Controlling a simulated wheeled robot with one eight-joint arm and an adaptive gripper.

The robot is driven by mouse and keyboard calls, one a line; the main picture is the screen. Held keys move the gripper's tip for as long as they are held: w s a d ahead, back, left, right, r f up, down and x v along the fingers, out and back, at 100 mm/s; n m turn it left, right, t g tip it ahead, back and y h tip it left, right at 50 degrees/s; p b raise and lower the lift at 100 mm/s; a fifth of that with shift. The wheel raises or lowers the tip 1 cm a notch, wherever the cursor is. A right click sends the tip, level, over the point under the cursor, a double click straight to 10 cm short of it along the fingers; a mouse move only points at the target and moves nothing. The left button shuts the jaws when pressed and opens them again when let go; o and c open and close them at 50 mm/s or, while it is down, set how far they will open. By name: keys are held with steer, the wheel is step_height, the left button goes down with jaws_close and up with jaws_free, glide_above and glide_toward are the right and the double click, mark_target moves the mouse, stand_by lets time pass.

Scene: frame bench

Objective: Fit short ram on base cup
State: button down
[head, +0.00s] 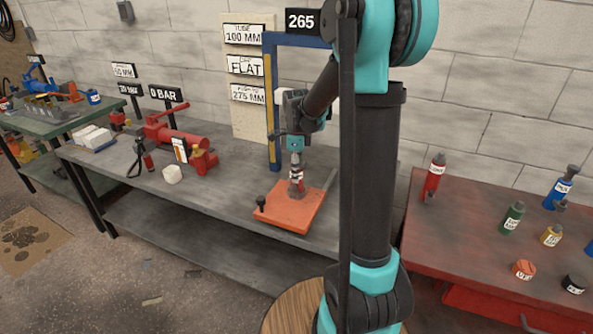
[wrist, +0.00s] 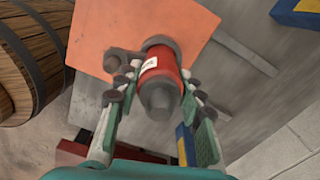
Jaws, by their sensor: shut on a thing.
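My gripper (head: 296,158) is shut on a red ram (head: 296,180) with a pale label, above the orange plate (head: 284,214) on the grey bench. In the wrist view, the ram (wrist: 160,68) stands between the two fingers (wrist: 160,90), its grey rounded head towards the camera. A dark grey ring (wrist: 158,41) shows at the ram's far end, over the orange plate (wrist: 100,25). I cannot tell whether this ring is the base cup or part of the ram, nor whether the ram is seated. The ram looks about upright.
A blue and yellow frame (head: 271,100) stands behind the plate. A dark knob (head: 261,201) is at the plate's left corner. A red pump (head: 175,130) and white roll (head: 172,174) lie left. The red table (head: 480,235) at right holds several coloured rams and caps.

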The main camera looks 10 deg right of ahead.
steer(key=shift+f, duration=0.25)
steer(key=c, duration=0.9)
jaws_free()
steer(key=shift+r, duration=0.15)
step_height(320, 180, up, 12)
steer(key=shift+f, duration=0.1)
steer(key=s+d+f+n+t, duration=0.1)
steer(key=s+f+n, duration=0.4)
steer(key=s+n, duration=0.2)
steer(key=s+d+f+n+t, duration=0.1)
steer(key=s+f+n, duration=0.4)
steer(key=s+n, duration=0.2)
steer(key=s+d+f+n+t, duration=0.2)
steer(key=s+f+n, duration=0.4)
steer(key=s+n, duration=0.1)
steer(key=shift+s+n, duration=0.4)
steer(key=shift+s, duration=0.15)
